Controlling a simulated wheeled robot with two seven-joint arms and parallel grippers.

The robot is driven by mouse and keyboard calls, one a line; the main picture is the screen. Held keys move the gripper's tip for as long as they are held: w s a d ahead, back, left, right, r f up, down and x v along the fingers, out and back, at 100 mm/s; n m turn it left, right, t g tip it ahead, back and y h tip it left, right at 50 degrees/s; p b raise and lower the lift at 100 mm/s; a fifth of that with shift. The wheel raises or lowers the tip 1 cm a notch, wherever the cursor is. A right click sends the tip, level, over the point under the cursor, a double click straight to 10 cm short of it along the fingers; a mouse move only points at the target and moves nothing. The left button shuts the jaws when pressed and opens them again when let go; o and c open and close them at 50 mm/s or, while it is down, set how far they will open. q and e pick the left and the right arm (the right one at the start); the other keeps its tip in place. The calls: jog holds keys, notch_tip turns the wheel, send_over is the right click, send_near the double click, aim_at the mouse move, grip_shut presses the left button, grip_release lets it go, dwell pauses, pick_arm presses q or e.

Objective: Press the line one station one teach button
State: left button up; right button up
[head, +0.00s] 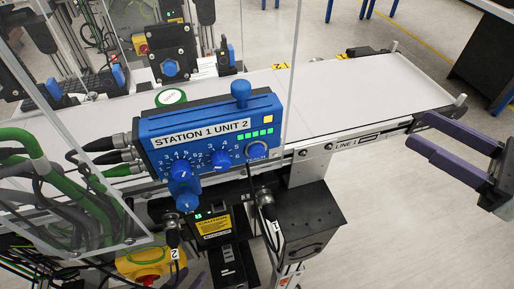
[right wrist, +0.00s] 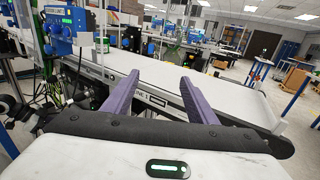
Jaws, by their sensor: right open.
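The blue control box (head: 207,137), labelled "STATION 1 UNIT 2", stands at the front side of the conveyor labelled "LINE 1". Its round TEACH button (head: 256,150) is at the lower right of its face, below a row of lit green lights and a yellow square. A blue box, seemingly the same one, shows in the right wrist view (right wrist: 68,27) at the upper left. My right gripper (head: 418,131) is at the right of the head view, well to the right of the box, open and empty. Its two purple fingers also show apart in the right wrist view (right wrist: 160,78).
The white belt (head: 340,98) runs behind the box and is bare to its right. A clear panel edge (head: 292,60) rises near the box. Cables (head: 60,170) crowd the left. A yellow-based switch (head: 147,265) sits below.

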grip_shut()
dwell(1.4)
